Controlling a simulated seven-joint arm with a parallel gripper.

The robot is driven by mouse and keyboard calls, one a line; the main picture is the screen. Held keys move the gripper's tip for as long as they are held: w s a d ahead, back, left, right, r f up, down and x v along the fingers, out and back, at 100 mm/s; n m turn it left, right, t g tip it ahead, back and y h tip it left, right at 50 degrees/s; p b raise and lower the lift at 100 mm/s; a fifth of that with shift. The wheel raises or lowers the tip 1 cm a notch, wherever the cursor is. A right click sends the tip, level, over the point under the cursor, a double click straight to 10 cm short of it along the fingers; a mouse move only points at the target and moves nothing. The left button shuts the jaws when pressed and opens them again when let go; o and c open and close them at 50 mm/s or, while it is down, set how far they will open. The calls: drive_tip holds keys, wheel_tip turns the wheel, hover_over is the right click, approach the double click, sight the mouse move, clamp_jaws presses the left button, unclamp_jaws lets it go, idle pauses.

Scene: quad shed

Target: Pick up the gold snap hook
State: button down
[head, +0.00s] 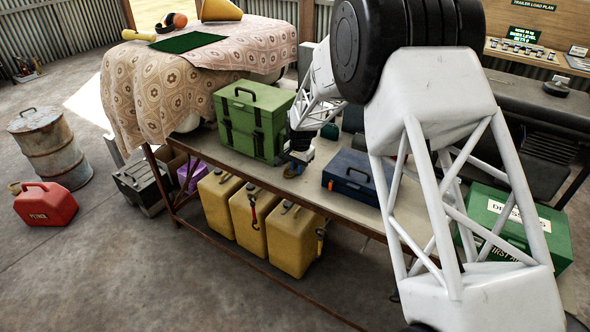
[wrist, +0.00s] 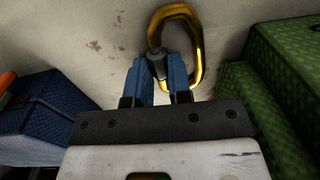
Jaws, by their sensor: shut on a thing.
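The gold snap hook (wrist: 195,50) is an oval gold ring with a grey gate section, seen in the wrist view. My gripper (wrist: 160,68) has its two blue fingers shut on the hook's grey part at the left side of the ring. The bench top shows behind the hook; I cannot tell how far the hook is above it. In the head view my gripper (head: 291,170) is low over the bench between the green box and the blue case. The hook is too small to make out there.
The green box (head: 250,120) stands close to my gripper on one side, the blue toolbox (head: 352,178) on the other. The bench top (head: 310,192) is clear between them. Yellow jerrycans (head: 293,240) stand beneath. A green first-aid box (head: 515,226) stands at the right.

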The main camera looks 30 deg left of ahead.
drive_tip(key=shift+r, duration=0.15)
drive_tip(key=shift+r, duration=1.35)
drive_tip(key=shift+d+r, duration=0.1)
drive_tip(key=shift+r, duration=0.25)
drive_tip(key=s+d+r, duration=0.1)
drive_tip(key=s+d, duration=0.9)
drive_tip(key=s, duration=0.1)
drive_tip(key=shift+s+d+r, duration=0.15)
drive_tip(key=shift+s+d, duration=0.2)
drive_tip(key=shift+w, duration=0.1)
